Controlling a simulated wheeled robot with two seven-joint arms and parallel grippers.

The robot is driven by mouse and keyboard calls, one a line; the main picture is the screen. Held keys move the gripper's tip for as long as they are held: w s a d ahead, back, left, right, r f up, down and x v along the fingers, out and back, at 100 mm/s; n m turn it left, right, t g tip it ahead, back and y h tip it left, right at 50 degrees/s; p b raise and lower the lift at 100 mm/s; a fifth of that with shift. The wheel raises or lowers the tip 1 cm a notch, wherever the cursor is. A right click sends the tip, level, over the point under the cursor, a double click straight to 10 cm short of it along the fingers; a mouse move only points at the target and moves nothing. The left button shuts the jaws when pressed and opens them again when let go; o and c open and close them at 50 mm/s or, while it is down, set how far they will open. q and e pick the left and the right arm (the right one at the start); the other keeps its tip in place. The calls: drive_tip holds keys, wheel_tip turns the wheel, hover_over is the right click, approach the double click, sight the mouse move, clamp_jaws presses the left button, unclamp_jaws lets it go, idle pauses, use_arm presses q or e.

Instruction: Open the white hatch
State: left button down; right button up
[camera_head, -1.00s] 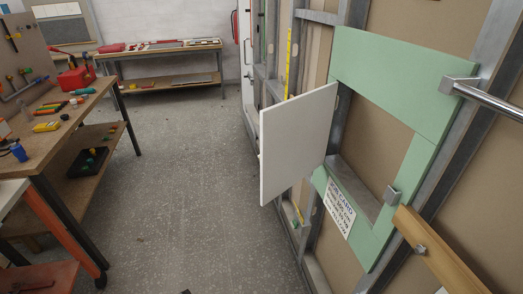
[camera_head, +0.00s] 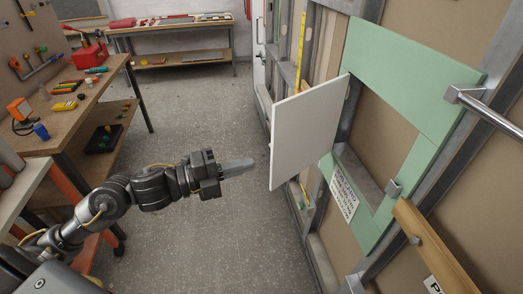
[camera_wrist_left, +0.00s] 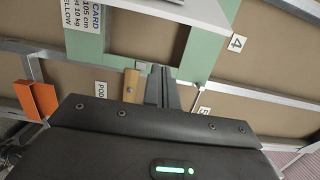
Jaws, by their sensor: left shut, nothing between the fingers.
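The white hatch (camera_head: 305,135) stands swung open, sticking out from the green panel (camera_head: 415,65) on the right-hand wall. Behind it the opening shows brown board and a grey lower sill. My left gripper (camera_head: 243,166) is shut and empty. In the head view its fingertips point right, toward the hatch's free edge, with a small gap in the picture; the true distance is hard to tell. The left wrist view shows my shut fingers (camera_wrist_left: 161,88) in front of the wall, with part of the white hatch (camera_wrist_left: 195,9) at the top. My right gripper is out of view.
A printed card (camera_head: 343,191) and a small metal catch (camera_head: 393,188) are on the green panel. A metal rail (camera_head: 490,118) and a wooden bar (camera_head: 435,245) stick out at right. A workbench (camera_head: 75,118) with tools stands left. The floor between is clear.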

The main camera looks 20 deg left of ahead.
sight(274, 149)
use_arm(q)
drive_tip(key=w+d+p, duration=0.1)
drive_tip(key=w, duration=0.1)
drive_tip(key=w+d+p, duration=0.2)
drive_tip(key=w, duration=0.1)
drive_tip(key=w+d+p, duration=0.1)
drive_tip(key=w+p, duration=0.1)
drive_tip(key=w, duration=0.1)
drive_tip(key=shift+d+r, duration=0.1)
drive_tip(key=shift+d, duration=0.25)
drive_tip(key=shift+w+a, duration=0.25)
drive_tip(key=shift+a, duration=0.25)
